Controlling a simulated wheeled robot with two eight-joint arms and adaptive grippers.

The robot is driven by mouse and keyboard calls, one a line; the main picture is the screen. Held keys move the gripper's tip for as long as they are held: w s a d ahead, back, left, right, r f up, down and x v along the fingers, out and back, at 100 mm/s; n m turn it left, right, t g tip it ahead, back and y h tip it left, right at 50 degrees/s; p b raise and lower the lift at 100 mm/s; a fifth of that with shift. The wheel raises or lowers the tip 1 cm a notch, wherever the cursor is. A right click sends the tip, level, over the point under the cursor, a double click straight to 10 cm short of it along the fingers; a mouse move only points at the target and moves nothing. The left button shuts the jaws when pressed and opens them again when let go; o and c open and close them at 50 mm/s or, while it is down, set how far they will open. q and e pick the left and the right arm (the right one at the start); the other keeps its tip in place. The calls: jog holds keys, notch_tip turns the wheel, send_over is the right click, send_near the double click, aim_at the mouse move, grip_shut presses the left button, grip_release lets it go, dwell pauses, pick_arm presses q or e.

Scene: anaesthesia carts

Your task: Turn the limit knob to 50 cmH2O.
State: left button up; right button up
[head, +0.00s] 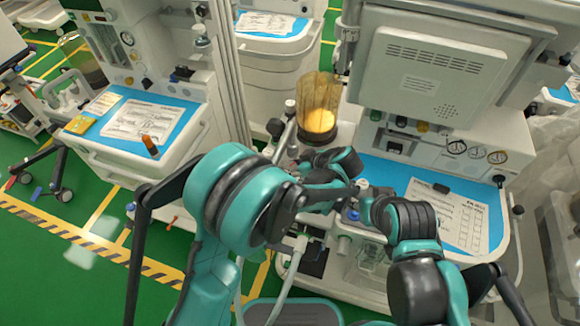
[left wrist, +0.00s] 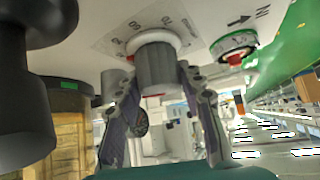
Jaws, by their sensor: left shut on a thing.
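The limit knob (left wrist: 156,66) is a grey ribbed cylinder with a white collar in the left wrist view. A small red mark shows at the knob's end. My left gripper (left wrist: 150,84) has one finger on each side of the knob and is shut on it. In the head view my left gripper (head: 308,166) is beside the machine's bellows, and the knob is hidden by my arm. My right arm reaches in from the right; its fingers cannot be made out.
An amber bellows (head: 319,103) stands just behind my left gripper. A blue work surface with a paper sheet (head: 446,215) lies to the right. Another cart (head: 150,165) stands left.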

pick_arm(q)
jog(key=shift+m, duration=0.3)
jog(key=shift+a+m+t+h+b, duration=0.1)
jog(key=shift+m+t+h+b, duration=0.25)
jog(key=shift+m+t+h, duration=1.05)
jog(key=shift+m+h, duration=0.5)
jog(key=shift+m, duration=0.9)
jog(key=o, duration=1.2)
jog(key=shift+w, duration=0.1)
jog(key=v, duration=1.2)
